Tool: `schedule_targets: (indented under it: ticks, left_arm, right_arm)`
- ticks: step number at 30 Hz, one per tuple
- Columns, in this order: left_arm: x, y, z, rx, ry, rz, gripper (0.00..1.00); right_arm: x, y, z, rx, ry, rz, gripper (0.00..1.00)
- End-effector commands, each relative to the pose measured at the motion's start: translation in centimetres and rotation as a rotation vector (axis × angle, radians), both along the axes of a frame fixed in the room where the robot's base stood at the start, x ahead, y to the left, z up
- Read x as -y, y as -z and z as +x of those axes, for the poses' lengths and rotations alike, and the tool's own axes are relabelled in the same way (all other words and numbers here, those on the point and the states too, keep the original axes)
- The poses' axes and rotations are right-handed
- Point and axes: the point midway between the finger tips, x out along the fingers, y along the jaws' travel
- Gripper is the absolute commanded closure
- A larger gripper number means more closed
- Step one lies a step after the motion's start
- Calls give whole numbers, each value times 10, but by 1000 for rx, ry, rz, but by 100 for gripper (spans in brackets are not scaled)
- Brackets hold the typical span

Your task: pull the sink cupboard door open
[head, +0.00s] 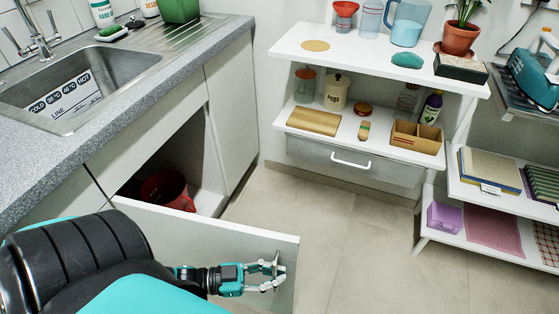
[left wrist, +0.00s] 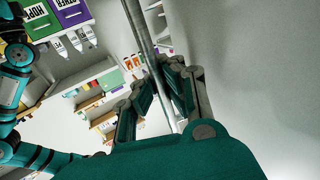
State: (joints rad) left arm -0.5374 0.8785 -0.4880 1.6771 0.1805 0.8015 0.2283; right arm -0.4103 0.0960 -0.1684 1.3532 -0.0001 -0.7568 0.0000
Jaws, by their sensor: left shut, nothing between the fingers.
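The sink cupboard door (head: 215,235) stands swung out from the cupboard front, leaving a wide opening with a dark interior (head: 165,160). My left gripper (head: 277,270) is in front of the door's face, close to its free edge. Its fingers are shut with nothing held. In the left wrist view my left gripper's fingers (left wrist: 162,88) lie beside a long grey bar or edge (left wrist: 143,40); I cannot tell whether they touch it. A pale grey surface (left wrist: 250,70) fills the right of that view. The door's lower part is out of the picture. My right gripper is not visible.
A red bucket (head: 166,188) stands inside the cupboard. Above are the grey worktop (head: 150,80) and the sink (head: 105,75). A white shelf unit (head: 300,50) with a drawer (head: 350,168) stands at the back. The tiled floor (head: 300,205) beyond the door is clear.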

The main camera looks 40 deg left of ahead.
Motion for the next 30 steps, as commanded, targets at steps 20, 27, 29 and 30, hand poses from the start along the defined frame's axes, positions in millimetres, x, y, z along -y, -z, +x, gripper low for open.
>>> schedule_targets:
  ticks: [20, 27, 29, 30]
  left_arm:
    - [-1, 1, -1, -1, 1, 3, 79]
    - [-4, 1, -4, -3, 2, 3, 79]
    - [-8, 1, -8, -3, 2, 3, 79]
    - [-11, 1, -12, -3, 2, 3, 79]
  right_arm:
    - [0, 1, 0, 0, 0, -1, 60]
    - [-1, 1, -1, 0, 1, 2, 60]
    - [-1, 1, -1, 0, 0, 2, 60]
    - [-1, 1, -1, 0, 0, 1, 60]
